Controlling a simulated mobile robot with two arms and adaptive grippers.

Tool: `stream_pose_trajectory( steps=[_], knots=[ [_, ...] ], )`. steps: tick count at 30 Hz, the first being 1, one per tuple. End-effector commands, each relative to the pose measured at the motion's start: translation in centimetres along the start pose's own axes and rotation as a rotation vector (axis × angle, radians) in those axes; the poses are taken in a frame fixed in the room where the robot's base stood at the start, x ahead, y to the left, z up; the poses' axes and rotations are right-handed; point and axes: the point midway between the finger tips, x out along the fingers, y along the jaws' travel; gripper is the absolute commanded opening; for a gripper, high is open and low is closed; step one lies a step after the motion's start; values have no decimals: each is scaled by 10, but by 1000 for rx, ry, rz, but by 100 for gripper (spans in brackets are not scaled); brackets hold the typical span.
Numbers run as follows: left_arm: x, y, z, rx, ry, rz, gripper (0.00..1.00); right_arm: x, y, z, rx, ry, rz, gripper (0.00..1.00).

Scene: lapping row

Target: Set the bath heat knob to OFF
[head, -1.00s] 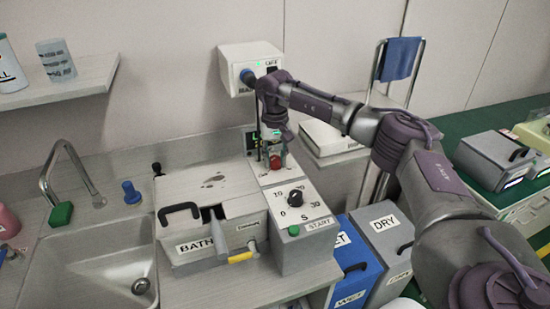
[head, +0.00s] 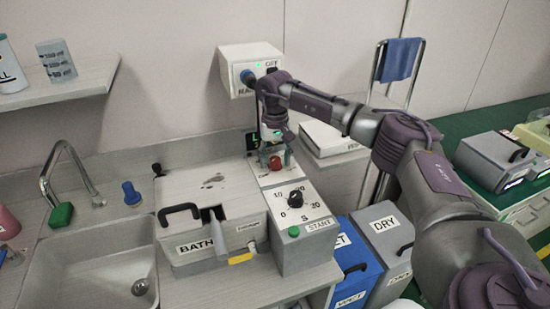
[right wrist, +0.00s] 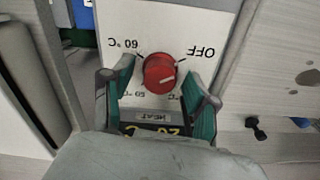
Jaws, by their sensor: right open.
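The bath heat knob is a red round knob (right wrist: 159,73) on a white panel, with a pale pointer mark. It also shows in the head view (head: 275,163). In the right wrist view, printed OFF (right wrist: 201,52) and 60 °C marks lie around it, and the mark points toward the lower right, away from OFF, near a partly covered °C label. My right gripper (right wrist: 154,84) is open, with one green-lined finger on each side of the knob; gaps show between fingers and knob. My right gripper (head: 274,153) is above the knob in the head view. My left gripper is out of view.
The bath box (head: 211,205) with a black handle stands left of the panel. A black timer dial (head: 296,198) and a green START button (head: 293,231) are in front of the knob. A sink lies at left.

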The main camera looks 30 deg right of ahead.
Motion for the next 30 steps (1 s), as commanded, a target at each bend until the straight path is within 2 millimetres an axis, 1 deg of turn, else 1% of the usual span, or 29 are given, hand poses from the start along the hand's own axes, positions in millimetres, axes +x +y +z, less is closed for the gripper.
stream_pose_trajectory(
  steps=[4,8,15,18,21,25,30],
  knots=[
    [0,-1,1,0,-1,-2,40,-4,0,0,0,0,0,59],
    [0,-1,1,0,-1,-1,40,-20,0,0,0,2,-1,59],
    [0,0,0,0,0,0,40,-72,0,-1,1,4,-2,59],
    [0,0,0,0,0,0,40,-91,-1,-1,0,3,-1,59],
    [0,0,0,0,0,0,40,-105,-1,0,0,2,-1,59],
    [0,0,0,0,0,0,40,-117,0,0,0,0,-1,59],
    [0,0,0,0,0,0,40,-120,0,0,0,0,0,59]
  ],
)
